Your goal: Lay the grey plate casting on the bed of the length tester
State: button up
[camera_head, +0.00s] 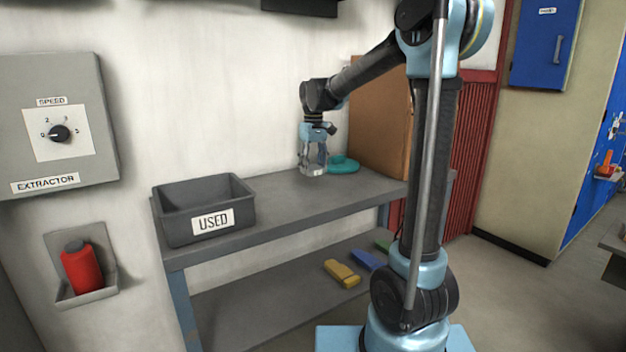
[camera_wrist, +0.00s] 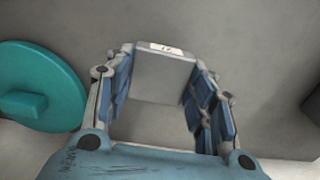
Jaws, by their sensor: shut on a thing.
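My gripper (camera_wrist: 160,85) is shut on the grey plate casting (camera_wrist: 162,72), whose two sides lie between the blue finger pads in the wrist view. A small white tag with dark marks shows at the plate's far edge. In the head view my gripper (camera_head: 313,168) points down at the grey bench (camera_head: 285,205), just left of a teal disc (camera_head: 346,166). The plate is too small there to tell clearly, and I cannot tell whether it touches the bench. I cannot make out a length tester in either view.
The teal disc with a raised block also shows in the wrist view (camera_wrist: 66,88). A dark bin marked USED (camera_head: 172,228) stands at the bench's left end, and a brown board (camera_head: 380,115) at its back right. Yellow (camera_head: 342,273), blue and green pieces lie on the lower shelf.

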aim_at(313, 185)
jog(key=shift+f, duration=2.15)
jog(key=o, duration=1.3)
